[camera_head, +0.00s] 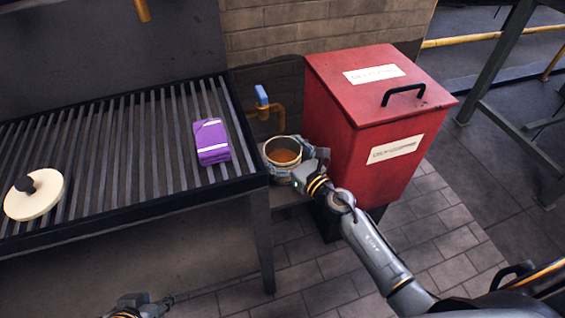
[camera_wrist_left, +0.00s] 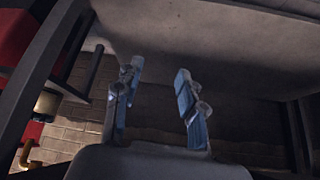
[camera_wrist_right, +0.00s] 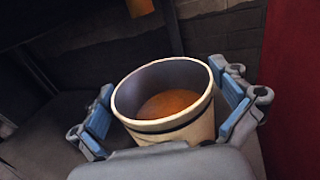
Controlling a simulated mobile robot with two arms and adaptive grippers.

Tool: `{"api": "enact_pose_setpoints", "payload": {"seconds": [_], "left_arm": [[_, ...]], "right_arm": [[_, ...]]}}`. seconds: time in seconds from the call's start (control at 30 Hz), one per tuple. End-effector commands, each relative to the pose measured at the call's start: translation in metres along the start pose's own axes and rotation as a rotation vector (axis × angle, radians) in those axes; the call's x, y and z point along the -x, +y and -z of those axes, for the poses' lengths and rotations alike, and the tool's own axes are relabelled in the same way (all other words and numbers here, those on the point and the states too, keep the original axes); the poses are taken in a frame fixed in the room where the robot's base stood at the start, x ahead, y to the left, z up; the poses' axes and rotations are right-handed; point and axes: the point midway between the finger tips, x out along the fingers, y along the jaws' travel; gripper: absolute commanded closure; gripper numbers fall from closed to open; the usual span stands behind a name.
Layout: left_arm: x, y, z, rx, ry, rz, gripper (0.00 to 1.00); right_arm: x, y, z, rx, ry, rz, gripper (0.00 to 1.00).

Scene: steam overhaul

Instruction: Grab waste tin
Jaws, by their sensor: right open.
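The waste tin (camera_head: 282,152) is a round, cream, open-topped tin with orange-brown contents. It stands upright between the slatted bench and the red bin, below a tap. My right gripper (camera_head: 290,168) is at the tin. In the right wrist view its blue-padded fingers are open, one on each side of the tin (camera_wrist_right: 190,128). The tin's lower part is hidden by the gripper, and I cannot tell whether the pads touch it. My left gripper (camera_wrist_left: 156,92) is open and empty, low in front of the bench. Only its top shows at the head view's bottom edge (camera_head: 140,306).
The red lidded bin (camera_head: 370,130) stands close right of the tin. A yellow pipe with a blue tap handle (camera_head: 262,96) is behind it. Brick floor in front is clear.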

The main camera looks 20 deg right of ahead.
Motion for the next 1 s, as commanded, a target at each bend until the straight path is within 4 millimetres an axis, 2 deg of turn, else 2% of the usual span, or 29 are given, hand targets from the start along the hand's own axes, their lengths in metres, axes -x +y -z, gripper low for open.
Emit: {"api": "enact_pose_setpoints", "payload": {"seconds": [0.07, 0.1, 0.43, 0.83, 1.0], "left_arm": [[0.000, 0.000, 0.000, 0.000, 0.000, 0.000, 0.60], [0.000, 0.000, 0.000, 0.000, 0.000, 0.000, 0.60], [0.000, 0.000, 0.000, 0.000, 0.000, 0.000, 0.60], [0.002, 0.000, -0.002, 0.000, -0.016, 0.000, 0.60], [0.009, -0.003, -0.025, 0.004, -0.118, 0.006, 0.60]], "right_arm": [[0.000, 0.000, 0.000, 0.000, 0.000, 0.000, 0.00], [0.000, 0.000, 0.000, 0.000, 0.000, 0.000, 0.04], [0.000, 0.000, 0.000, 0.000, -0.001, 0.000, 0.71], [0.000, 0.000, -0.005, 0.000, -0.004, 0.001, 0.72], [0.000, -0.001, -0.012, 0.000, -0.004, 0.001, 0.72]]}}
